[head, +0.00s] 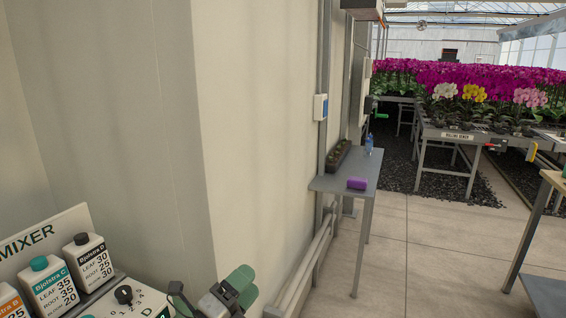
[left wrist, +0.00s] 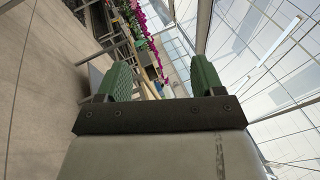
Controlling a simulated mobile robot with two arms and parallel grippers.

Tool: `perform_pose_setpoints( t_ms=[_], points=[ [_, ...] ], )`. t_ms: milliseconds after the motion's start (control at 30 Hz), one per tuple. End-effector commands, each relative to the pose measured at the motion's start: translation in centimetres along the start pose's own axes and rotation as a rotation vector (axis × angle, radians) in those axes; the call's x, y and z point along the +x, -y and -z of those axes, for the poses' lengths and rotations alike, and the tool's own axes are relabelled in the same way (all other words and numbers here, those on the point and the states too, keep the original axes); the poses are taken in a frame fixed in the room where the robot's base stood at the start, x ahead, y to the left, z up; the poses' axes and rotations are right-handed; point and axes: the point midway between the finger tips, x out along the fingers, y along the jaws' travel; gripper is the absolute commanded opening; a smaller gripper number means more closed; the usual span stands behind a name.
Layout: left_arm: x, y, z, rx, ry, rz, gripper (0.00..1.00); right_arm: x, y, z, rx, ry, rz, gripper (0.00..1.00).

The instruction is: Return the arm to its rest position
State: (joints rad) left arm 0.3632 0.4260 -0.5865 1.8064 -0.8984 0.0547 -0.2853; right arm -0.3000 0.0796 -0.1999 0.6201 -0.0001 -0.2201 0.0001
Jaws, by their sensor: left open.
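My left gripper (head: 243,285) shows at the bottom of the head view, with its green fingers next to the mixer panel's right end. In the left wrist view my left gripper (left wrist: 163,82) has its two green fingers wide apart, with nothing between them close by. The wrist view is tilted and looks along the greenhouse toward the flowers and glass roof. Most of the left arm is outside the head view. My right gripper is not in view.
A mixer (head: 40,240) with several labelled bottles and a dial (head: 123,295) stands at lower left. A wall corner (head: 210,140) rises behind it. A narrow table (head: 330,184) holds a purple block (head: 357,183). Rolling benches with orchids (head: 470,80) stand farther back. The floor (head: 410,265) ahead is clear.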

Motion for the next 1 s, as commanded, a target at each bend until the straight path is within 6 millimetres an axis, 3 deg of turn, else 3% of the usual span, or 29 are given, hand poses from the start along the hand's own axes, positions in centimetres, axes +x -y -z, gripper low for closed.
perform_pose_setpoints(
  t_ms=[167, 233, 400, 500, 800, 967, 1000],
  points=[
    [-7.4, -3.1, -1.7, -0.535, 0.499, -0.123, 0.67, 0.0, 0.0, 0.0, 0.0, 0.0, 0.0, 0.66],
    [-11.4, -5.0, -1.6, -0.732, 0.692, -0.207, 0.67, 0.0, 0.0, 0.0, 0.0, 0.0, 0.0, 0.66],
    [-21.0, -8.6, 1.3, -1.112, 1.076, -0.439, 0.67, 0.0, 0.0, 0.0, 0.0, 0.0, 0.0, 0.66],
    [-24.9, -9.3, 3.4, -1.245, 1.22, -0.552, 0.67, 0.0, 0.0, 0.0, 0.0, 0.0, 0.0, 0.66],
    [-33.0, -8.9, 9.0, -1.481, 1.498, -0.822, 0.67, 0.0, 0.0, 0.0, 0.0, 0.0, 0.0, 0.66],
    [-36.3, -7.7, 11.9, -1.565, 1.612, -0.958, 0.67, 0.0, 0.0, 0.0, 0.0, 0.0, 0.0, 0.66],
    [-36.3, -8.6, 11.9, -1.565, 1.616, -0.965, 0.67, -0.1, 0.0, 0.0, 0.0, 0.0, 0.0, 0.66]
  ],
)
